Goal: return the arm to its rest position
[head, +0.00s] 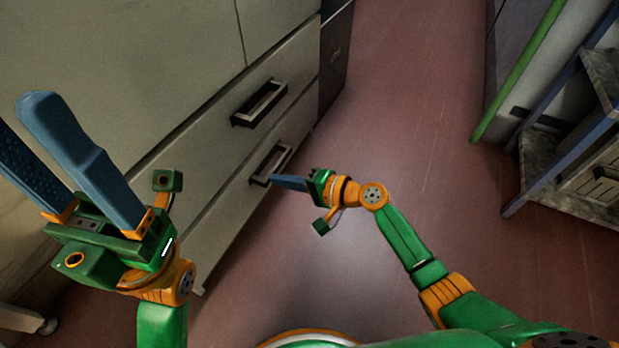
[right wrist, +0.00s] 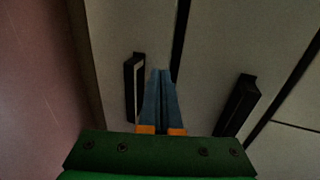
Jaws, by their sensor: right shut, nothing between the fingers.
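My right gripper (head: 275,180) extends from the right arm, with its blue fingers pointing left toward the drawer fronts. In the right wrist view its fingers (right wrist: 161,73) are together with nothing between them. The tips appear close beside the lower drawer handle (head: 270,164), which is the left handle (right wrist: 134,88) in the wrist view; I cannot tell whether they touch. My left gripper (head: 20,116) is raised at the left, its two blue fingers apart and empty. One left fingertip is cut off by the picture edge.
A pale cabinet (head: 215,135) with drawers fills the left side; an upper dark handle (head: 260,103) juts out above the lower one. The drawers look closed. A shelf unit (head: 590,170) with blue posts stands at the right. The reddish floor (head: 410,110) between is clear.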

